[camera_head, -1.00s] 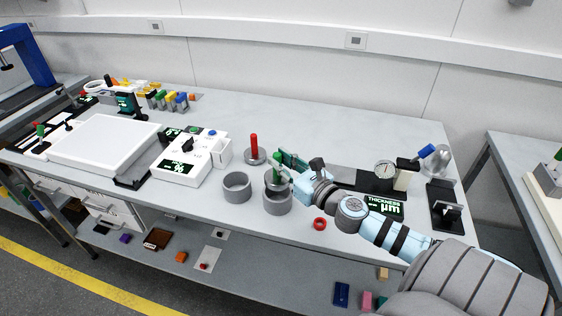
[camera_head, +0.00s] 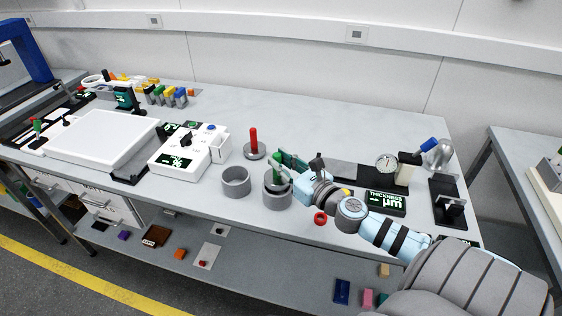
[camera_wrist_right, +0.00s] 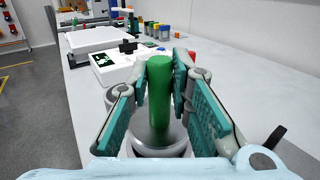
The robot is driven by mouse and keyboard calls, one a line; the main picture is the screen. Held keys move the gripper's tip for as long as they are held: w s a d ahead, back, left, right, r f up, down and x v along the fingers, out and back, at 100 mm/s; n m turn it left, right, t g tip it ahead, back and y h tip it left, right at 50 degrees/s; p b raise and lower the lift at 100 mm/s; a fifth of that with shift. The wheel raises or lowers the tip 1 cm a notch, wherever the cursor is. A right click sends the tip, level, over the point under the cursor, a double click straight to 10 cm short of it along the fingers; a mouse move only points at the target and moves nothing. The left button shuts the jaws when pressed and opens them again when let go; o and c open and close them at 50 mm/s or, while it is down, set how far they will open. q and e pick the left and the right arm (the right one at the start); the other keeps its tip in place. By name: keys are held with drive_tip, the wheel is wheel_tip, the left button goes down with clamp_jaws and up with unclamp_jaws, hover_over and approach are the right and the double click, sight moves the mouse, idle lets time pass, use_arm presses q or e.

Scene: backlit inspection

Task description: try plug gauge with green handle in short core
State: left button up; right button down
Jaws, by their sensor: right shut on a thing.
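The plug gauge with green handle (camera_head: 277,168) is upright in my right gripper (camera_head: 284,168). Its grey disc sits at the mouth of the grey ring-shaped core (camera_head: 277,201) at right; I cannot tell how deep it reaches. In the right wrist view the fingers (camera_wrist_right: 160,75) press on both sides of the green handle (camera_wrist_right: 160,100), with the core's rim below. A second grey core (camera_head: 236,187), open and empty, stands just left; which core is shorter is hard to tell. My left gripper is out of view.
A gauge with red handle (camera_head: 254,143) stands behind the cores. A white box with displays (camera_head: 187,158) is to the left. A red ring (camera_head: 320,218) lies near the front edge, and a thickness gauge (camera_head: 385,202) is to the right. The back of the table is clear.

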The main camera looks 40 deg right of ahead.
drive_tip(key=shift+f+b, duration=0.6)
drive_tip(key=shift+f, duration=0.2)
idle(0.8)
drive_tip(key=shift+r, duration=0.15)
idle(0.6)
drive_tip(key=shift+r+p, duration=1.85)
drive_tip(key=shift+p, duration=0.25)
drive_tip(key=shift+a, duration=0.1)
